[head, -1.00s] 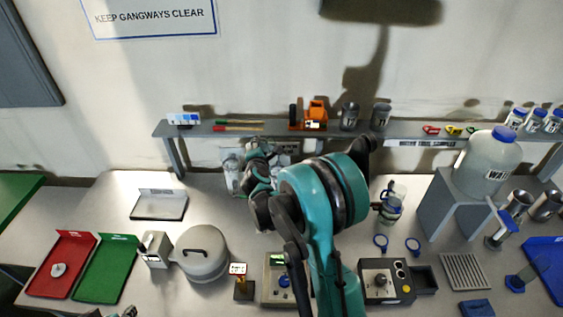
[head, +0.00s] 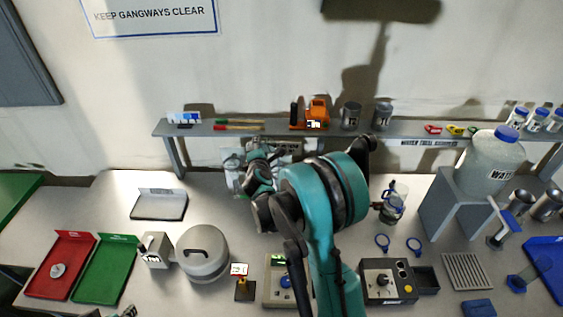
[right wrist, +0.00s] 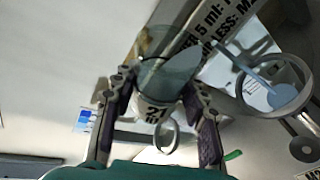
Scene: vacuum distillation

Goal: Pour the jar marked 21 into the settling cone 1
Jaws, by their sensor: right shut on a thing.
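My right gripper (right wrist: 160,115) is shut on a clear jar (right wrist: 155,109) whose label reads 21. In the head view the right gripper (head: 256,172) is at the back of the bench, below the shelf, at clear glassware (head: 234,178) that it partly hides. In the right wrist view, a ring with a clear, bluish vessel (right wrist: 278,92) is to the right of the jar, and another ring (right wrist: 167,136) shows below it. I cannot tell which of these is settling cone 1, or whether liquid is leaving the jar. Only a scrap of my left gripper (head: 128,312) shows.
A grey shelf (head: 275,129) runs above the work area, with an orange device (head: 318,112) and metal cups on it. A large water container (head: 490,160) stands on a grey stand at right. Red (head: 62,264) and green (head: 107,268) trays and a round pot (head: 203,258) are at left.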

